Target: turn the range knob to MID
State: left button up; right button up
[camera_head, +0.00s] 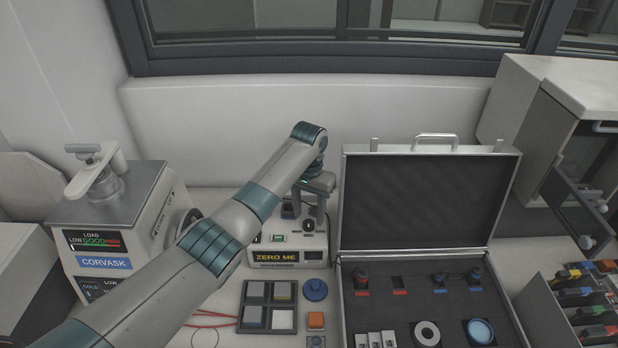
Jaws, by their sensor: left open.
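My left gripper (306,209) is open and points down just above and behind this knob. I cannot tell whether its fingers touch anything. My right gripper is not in view.
A CORVASK press (112,225) stands at the left, partly behind my arm. An open case (343,305) with several parts lies right of the meter. A dark tray of square pads (242,318), a blue knob-like part (316,289) and an orange block (316,320) lie in front.

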pick_arm(q)
notch_tip(320, 180, up, 8)
jog(key=b, duration=0.3)
notch_tip(320, 180, up, 6)
jog(key=p, duration=0.1)
send_over(309, 222)
jog(key=shift+r, duration=0.35)
jog(key=shift+s+f, duration=0.1)
jog(key=shift+s, duration=0.05)
